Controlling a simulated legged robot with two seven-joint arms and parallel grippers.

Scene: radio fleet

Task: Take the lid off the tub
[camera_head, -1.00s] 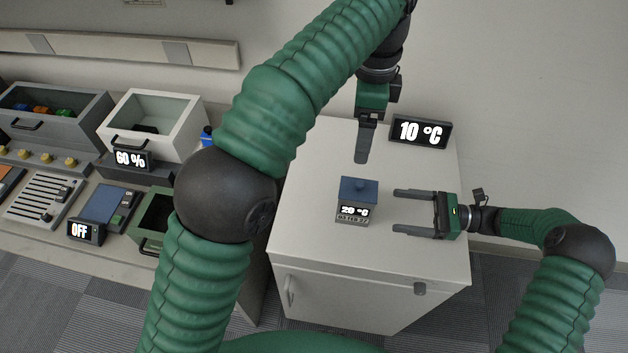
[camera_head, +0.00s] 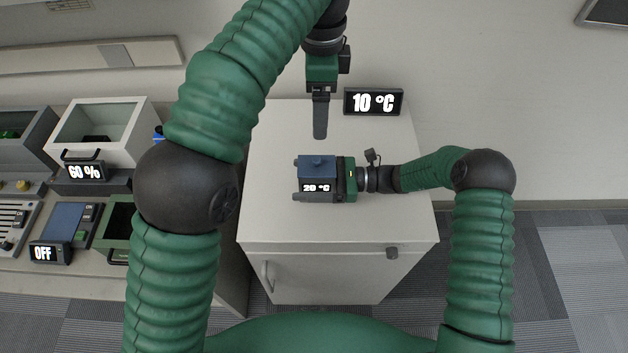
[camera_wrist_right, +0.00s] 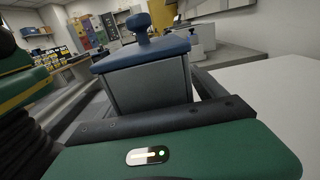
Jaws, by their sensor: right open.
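The tub (camera_head: 317,188) is a small grey box with a 20 °C readout on its front, standing on a white cabinet (camera_head: 385,215). Its blue lid (camera_head: 313,165) with a knob is on top. In the right wrist view the tub (camera_wrist_right: 150,88) and lid (camera_wrist_right: 120,60) are close, directly ahead of the palm. My right gripper (camera_head: 298,178) comes from the right, open, with its fingers around the tub; whether they touch it is unclear. My left gripper (camera_head: 320,136) points down behind the tub, apart from it; its fingers overlap in this view.
A 10 °C display (camera_head: 374,102) stands at the cabinet's back. At left is a bench with a white bin (camera_head: 140,118) with a 60 % display (camera_head: 84,171), a green bin (camera_head: 118,222) and an OFF display (camera_head: 50,252). The cabinet top is otherwise clear.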

